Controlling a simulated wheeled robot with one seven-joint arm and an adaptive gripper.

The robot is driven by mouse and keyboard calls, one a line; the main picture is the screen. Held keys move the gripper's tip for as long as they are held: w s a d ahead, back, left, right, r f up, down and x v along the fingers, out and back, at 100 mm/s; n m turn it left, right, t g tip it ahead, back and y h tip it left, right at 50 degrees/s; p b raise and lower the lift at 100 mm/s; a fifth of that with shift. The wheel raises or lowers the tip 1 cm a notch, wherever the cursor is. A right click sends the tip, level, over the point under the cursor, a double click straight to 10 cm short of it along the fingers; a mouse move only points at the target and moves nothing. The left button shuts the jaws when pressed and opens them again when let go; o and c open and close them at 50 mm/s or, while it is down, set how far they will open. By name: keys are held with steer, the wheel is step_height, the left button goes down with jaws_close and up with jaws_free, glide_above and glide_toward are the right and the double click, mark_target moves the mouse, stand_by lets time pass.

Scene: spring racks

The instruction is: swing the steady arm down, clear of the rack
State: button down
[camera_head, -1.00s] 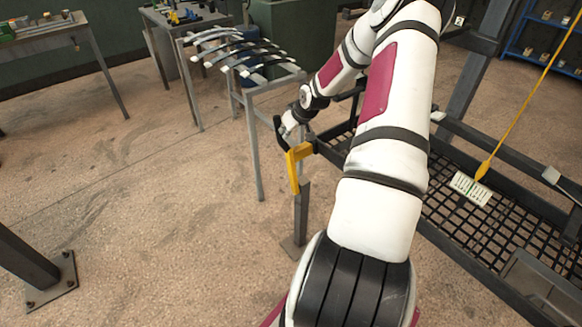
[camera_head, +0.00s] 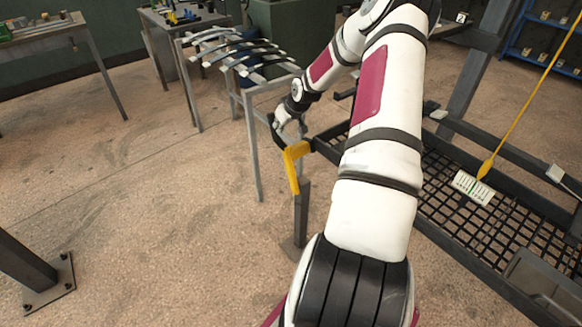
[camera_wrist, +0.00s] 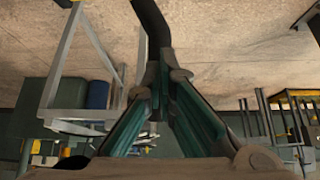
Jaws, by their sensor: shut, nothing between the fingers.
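The yellow steady arm (camera_head: 292,168) is at the near left corner of the rack (camera_head: 322,150) in the head view. Its short top part meets the corner and its long part points down, beside a grey post (camera_head: 301,215). My gripper (camera_head: 277,130) is just above and left of the yellow arm's top. Whether they touch I cannot tell. In the wrist view my gripper's teal fingers (camera_wrist: 165,75) come together with nothing between them. A dark curved bar (camera_wrist: 151,22) shows beyond the tips; I cannot tell what it belongs to. The yellow arm is not clearly visible there.
The rack's black mesh bed lies right of my arm, with a white tag (camera_head: 472,187) and a yellow rod (camera_head: 520,100) over it. A stand with curved leaf springs (camera_head: 240,52) is behind my gripper. Open floor (camera_head: 150,200) lies to the left.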

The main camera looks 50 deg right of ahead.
mark_target(268, 116)
steer(key=shift+w+d+b, duration=0.3)
steer(key=shift+w+b, duration=0.3)
steer(key=shift+w, duration=0.65)
steer(key=shift+w+d+b, duration=0.3)
steer(key=shift+w+b, duration=0.3)
steer(key=shift+w, duration=0.65)
steer(key=shift+w+d+b, duration=0.3)
steer(key=shift+w+b, duration=0.3)
steer(key=shift+w, duration=0.65)
steer(key=w+d+b, duration=0.2)
steer(key=w+b, duration=0.3)
steer(key=w, duration=0.3)
steer(key=shift+b, duration=0.35)
steer(key=shift+s+a+p, duration=0.25)
steer(key=shift+s+p, duration=0.5)
steer(key=shift+s, duration=0.2)
steer(key=shift+s+a+p, duration=0.25)
steer(key=shift+s+p, duration=0.45)
steer(key=shift+s, duration=0.3)
steer(key=shift+s+a+p, duration=0.25)
steer(key=shift+s+p, duration=0.5)
steer(key=shift+s, duration=0.2)
